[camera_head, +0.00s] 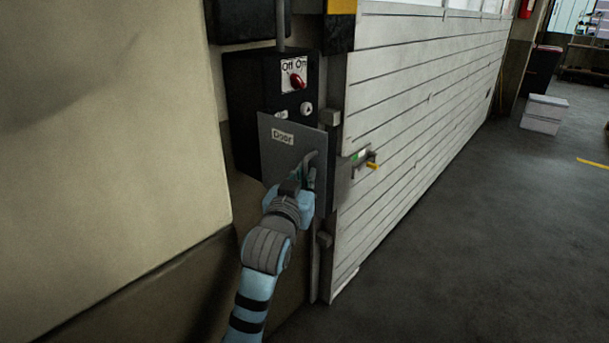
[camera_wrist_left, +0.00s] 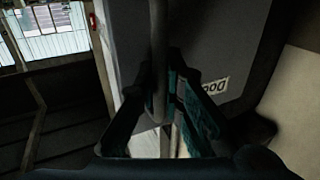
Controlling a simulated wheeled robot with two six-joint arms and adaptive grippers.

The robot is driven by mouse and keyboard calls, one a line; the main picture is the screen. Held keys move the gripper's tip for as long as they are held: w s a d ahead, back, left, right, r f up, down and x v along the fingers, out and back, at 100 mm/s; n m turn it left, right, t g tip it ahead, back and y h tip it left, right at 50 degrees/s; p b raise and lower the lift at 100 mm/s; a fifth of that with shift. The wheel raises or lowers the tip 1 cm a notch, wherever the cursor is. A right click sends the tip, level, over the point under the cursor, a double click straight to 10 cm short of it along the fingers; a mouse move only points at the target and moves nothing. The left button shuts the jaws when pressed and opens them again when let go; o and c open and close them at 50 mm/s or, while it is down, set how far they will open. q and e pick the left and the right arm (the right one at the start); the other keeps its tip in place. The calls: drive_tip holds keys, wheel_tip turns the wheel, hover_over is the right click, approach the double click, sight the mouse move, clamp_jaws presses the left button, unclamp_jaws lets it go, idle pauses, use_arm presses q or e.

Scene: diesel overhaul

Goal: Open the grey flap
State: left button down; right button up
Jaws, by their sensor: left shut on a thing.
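The grey flap (camera_head: 283,151), labelled "Door", is on the front of a black control box (camera_head: 247,85) on the wall. It appears to stand a little off the box. Its handle (camera_head: 311,160) is a bar near the right edge. My left gripper (camera_head: 305,178) is at this handle, and its fingers are shut on it. In the left wrist view the fingers (camera_wrist_left: 172,105) close around the handle bar (camera_wrist_left: 158,60), with the grey flap (camera_wrist_left: 225,45) behind. What lies behind the flap is hidden. My right gripper is not in view.
A red switch (camera_head: 297,81) marked Off and On sits above the flap. A white slatted door (camera_head: 420,100) with a small latch (camera_head: 362,161) is at the right. White boxes (camera_head: 543,114) stand farther back. The grey floor (camera_head: 480,240) at right is clear.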

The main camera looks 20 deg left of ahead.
use_arm(q)
drive_tip(key=c, duration=1.7)
unclamp_jaws()
drive_tip(key=shift+s, duration=0.15)
drive_tip(key=s+d, duration=0.1)
drive_tip(key=s, duration=0.6)
drive_tip(key=shift+s+d, duration=0.15)
drive_tip(key=shift+s, duration=0.05)
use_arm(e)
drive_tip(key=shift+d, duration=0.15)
use_arm(q)
drive_tip(key=shift+w+f, duration=0.1)
